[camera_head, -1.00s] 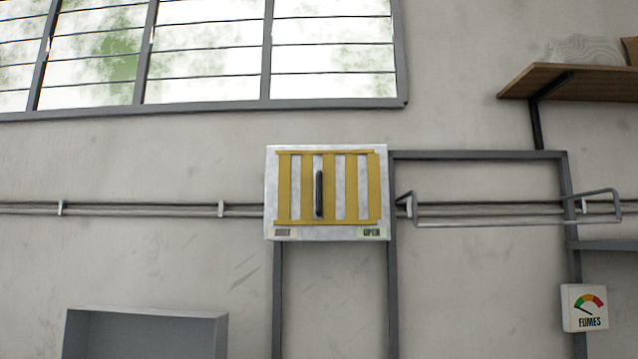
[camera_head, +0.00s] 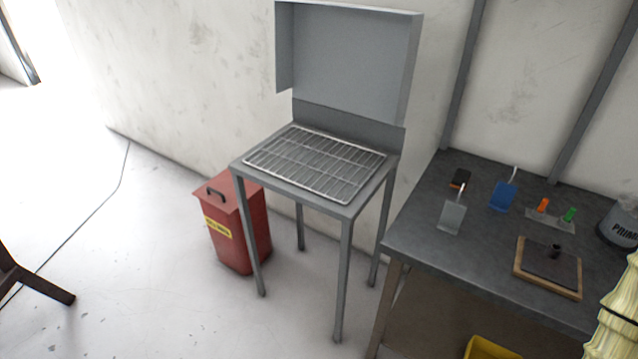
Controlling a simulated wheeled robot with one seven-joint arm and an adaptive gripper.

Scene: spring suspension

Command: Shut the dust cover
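No part in view is marked as the dust cover. A grey box-like hood (camera_head: 352,50) stands raised behind a grey metal stand, its open side facing the room; I cannot tell if it is the cover or if it is hinged. A wire rack (camera_head: 315,162) lies on top of the stand (camera_head: 345,208), uncovered. The striped panel from the earlier view is out of frame now. My gripper is not in view.
A red lidded bin (camera_head: 238,225) stands left of the stand. A dark workbench (camera_head: 480,240) at right holds scrapers, a framed board (camera_head: 548,268) and a grey can (camera_head: 620,225). A brown leg (camera_head: 35,283) shows at far left. The floor (camera_head: 150,290) in front is mostly clear.

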